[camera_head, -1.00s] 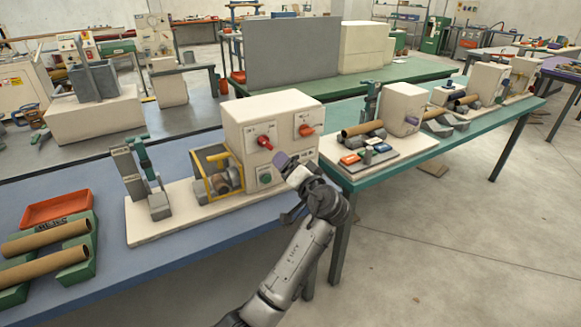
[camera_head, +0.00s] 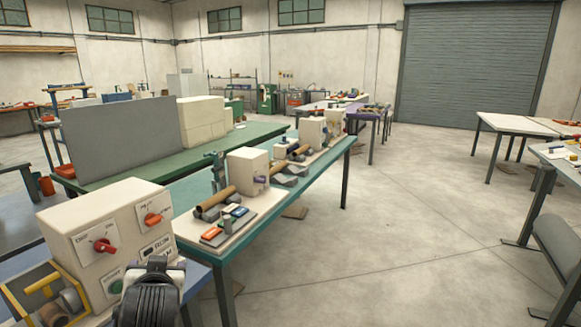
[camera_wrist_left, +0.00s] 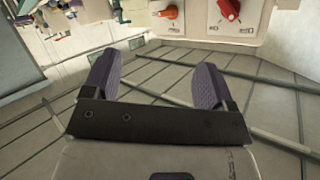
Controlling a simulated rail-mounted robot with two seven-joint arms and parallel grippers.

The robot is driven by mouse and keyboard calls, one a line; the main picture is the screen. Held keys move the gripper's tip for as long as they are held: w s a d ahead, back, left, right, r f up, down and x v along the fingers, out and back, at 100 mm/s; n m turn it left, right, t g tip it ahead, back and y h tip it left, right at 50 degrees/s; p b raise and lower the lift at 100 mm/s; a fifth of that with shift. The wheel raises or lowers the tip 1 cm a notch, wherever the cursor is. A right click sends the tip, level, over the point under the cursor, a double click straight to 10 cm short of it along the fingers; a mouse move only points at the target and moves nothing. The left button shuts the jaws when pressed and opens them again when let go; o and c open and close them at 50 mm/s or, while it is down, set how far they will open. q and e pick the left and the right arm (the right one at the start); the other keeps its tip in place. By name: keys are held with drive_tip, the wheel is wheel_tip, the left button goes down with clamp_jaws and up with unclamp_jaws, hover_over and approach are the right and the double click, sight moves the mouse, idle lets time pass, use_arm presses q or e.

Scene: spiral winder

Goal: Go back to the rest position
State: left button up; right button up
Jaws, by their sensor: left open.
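My left gripper (camera_wrist_left: 155,82) is open in the left wrist view, with its two purple-grey fingers apart and nothing between them. In the head view my dark left wrist stands at the bottom, just in front of the winder's cream control box (camera_head: 105,228), and hides part of its lower front. The fingers cannot be made out there. The box carries a red knob (camera_head: 103,245) and an orange knob (camera_head: 152,219). Both knobs show at the top of the left wrist view. My right gripper is not in view.
A yellow guard frame (camera_head: 38,287) sits left of the box, cut by the picture edge. A teal table (camera_head: 240,237) with a cream base, brown tube and small machines runs away to the right. Open concrete floor (camera_head: 400,240) lies right of it.

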use_arm(q)
drive_tip(key=s+d+f+m+g+h+p, duration=0.1)
drive_tip(key=s+d+f+g+h+p, duration=0.2)
drive_tip(key=s+f, duration=0.8)
drive_tip(key=s+f+m+g+h+p, duration=0.1)
drive_tip(key=s+f+g+p, duration=0.3)
drive_tip(key=s, duration=1.2)
drive_tip(key=s+d+f+m+g+h+p, duration=0.2)
drive_tip(key=s+f+p, duration=0.55)
drive_tip(key=s, duration=0.65)
wheel_tip(320, 180, up, 36)
drive_tip(key=p, duration=3.5)
drive_tip(key=shift+p, duration=0.4)
drive_tip(key=shift+c, duration=0.4)
